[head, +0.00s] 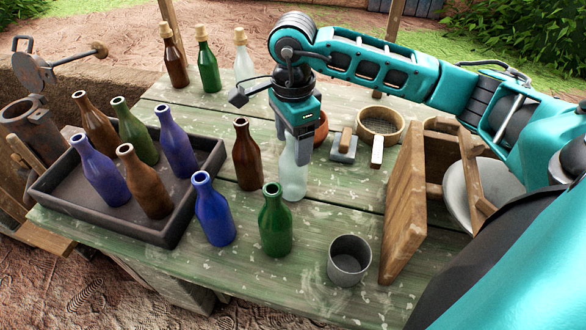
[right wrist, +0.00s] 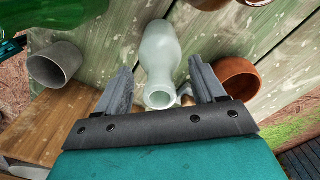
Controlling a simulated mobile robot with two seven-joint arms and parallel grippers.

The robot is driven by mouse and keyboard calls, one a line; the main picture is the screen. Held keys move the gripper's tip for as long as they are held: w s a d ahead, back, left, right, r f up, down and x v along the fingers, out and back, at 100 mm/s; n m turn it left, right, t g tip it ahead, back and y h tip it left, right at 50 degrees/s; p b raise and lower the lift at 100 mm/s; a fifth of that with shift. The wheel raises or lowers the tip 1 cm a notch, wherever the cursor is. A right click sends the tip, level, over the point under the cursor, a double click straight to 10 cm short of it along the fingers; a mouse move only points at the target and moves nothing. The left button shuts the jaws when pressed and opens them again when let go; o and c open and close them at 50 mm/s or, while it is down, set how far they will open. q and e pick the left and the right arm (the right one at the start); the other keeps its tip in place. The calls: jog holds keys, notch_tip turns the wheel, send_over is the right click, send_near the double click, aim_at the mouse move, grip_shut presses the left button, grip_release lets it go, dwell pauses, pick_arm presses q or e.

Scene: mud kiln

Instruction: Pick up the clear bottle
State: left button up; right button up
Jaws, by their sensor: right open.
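The clear bottle (head: 293,180), frosted and pale, stands upright on the green table, its upper part partly hidden behind my right gripper (head: 299,150). In the right wrist view the clear bottle (right wrist: 160,52) has its open mouth toward the camera, between the two fingers of my right gripper (right wrist: 160,75). The fingers are apart, with a visible gap on each side of the bottle neck. Another clear bottle (head: 243,66), with a cork, stands at the back of the table. My left gripper is not in view.
A brown bottle (head: 246,158), a blue bottle (head: 214,215) and a green bottle (head: 275,228) stand left and in front. A grey cup (head: 349,262), a wooden frame (head: 402,205) and a terracotta pot (head: 321,128) are nearby. A dark tray (head: 165,228) holds several bottles.

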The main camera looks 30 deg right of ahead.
grip_shut()
dwell(0.7)
